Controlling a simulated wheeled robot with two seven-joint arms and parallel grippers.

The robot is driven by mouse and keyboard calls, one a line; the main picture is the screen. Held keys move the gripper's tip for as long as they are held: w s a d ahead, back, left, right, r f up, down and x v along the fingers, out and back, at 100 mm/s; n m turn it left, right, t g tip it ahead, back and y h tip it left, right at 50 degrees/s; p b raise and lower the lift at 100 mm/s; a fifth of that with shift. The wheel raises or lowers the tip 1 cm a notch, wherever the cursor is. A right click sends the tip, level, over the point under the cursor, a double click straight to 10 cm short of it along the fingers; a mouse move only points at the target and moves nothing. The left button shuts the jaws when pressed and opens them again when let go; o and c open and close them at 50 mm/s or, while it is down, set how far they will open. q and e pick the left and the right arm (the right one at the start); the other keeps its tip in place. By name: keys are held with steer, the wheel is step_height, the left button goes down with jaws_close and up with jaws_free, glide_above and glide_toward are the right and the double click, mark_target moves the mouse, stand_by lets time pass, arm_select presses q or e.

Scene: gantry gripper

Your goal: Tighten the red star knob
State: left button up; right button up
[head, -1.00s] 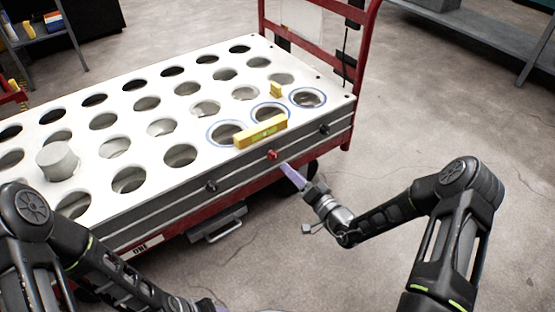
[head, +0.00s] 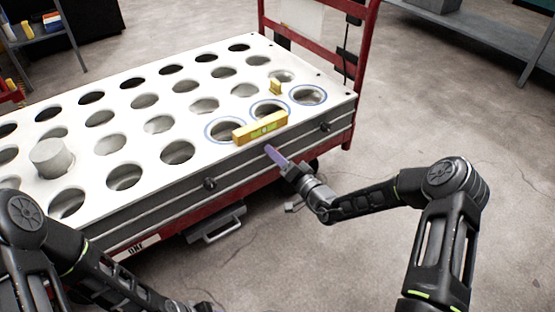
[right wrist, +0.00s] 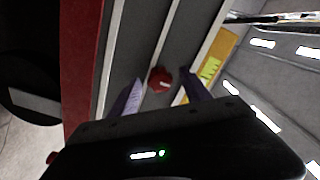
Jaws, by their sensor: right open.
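The red star knob (right wrist: 159,79) shows in the right wrist view, on the grey side rail of the cart. In the head view it is hidden behind my right gripper (head: 271,152), which reaches the cart's side below the yellow level. In the right wrist view my right gripper (right wrist: 161,75) is open, with one purple finger on each side of the knob. A gap shows between the knob and each finger; I cannot tell exactly how deep the fingers reach. My left arm runs along the bottom left of the head view, and its gripper is not clearly visible.
The white-topped cart (head: 290,63) has rows of round holes. A yellow level (head: 260,128), a small yellow block (head: 275,87) and a grey cylinder (head: 52,158) are on top. Black knobs (head: 210,184) (head: 325,127) flank the red knob's place. Floor at right is clear.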

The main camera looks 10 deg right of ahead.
jaws_close()
stand_by(0.6)
